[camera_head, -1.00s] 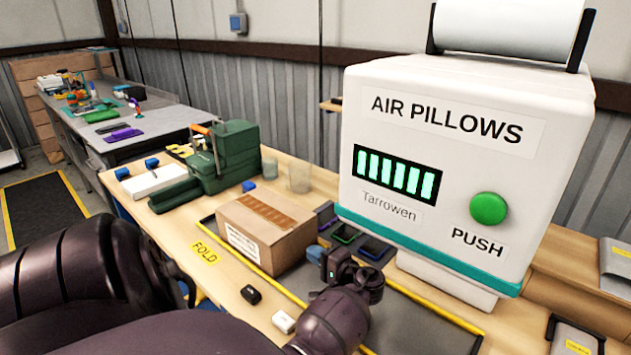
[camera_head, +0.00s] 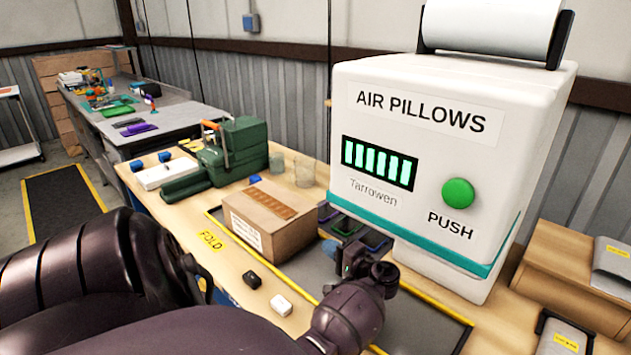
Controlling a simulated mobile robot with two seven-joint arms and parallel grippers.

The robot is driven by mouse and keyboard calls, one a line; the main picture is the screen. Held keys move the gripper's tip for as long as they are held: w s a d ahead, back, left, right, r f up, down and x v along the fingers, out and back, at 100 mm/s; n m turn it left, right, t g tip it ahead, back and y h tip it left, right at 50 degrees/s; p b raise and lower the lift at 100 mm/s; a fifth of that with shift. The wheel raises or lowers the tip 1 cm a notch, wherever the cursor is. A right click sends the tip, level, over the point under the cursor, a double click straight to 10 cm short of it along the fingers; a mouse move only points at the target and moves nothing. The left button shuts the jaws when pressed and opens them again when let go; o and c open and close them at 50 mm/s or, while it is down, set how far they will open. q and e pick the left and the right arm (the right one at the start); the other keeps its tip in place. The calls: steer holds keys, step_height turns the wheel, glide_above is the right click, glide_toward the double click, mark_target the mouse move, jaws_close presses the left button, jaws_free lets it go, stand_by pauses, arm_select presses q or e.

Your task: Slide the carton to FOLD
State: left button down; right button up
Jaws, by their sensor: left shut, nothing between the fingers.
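The brown carton (camera_head: 262,226) sits on the bench, with a tan strip on top and a white label on its left face. A yellow FOLD label (camera_head: 212,241) lies on the wood to its left, apart from it. My left gripper (camera_head: 344,258) is shut and empty, to the right of the carton's near right side and low over the dark mat. A gap shows between gripper and carton; my wrist hides part of the mat. My right gripper is not in view.
The white AIR PILLOWS machine (camera_head: 440,150) stands close on the right. A green machine (camera_head: 235,152) is behind the carton. Yellow strips edge the dark mat (camera_head: 308,268).

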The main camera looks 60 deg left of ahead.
arm_select(q)
steer(key=w+d+r+p, duration=0.1)
steer(key=r, duration=0.1)
steer(key=m+p, duration=0.2)
steer(key=m, duration=1.6)
glide_toward(300, 223)
steer(key=x, duration=0.6)
steer(key=shift+s+r, duration=0.1)
steer(key=shift+s+a, duration=0.15)
steer(key=shift+a, duration=0.55)
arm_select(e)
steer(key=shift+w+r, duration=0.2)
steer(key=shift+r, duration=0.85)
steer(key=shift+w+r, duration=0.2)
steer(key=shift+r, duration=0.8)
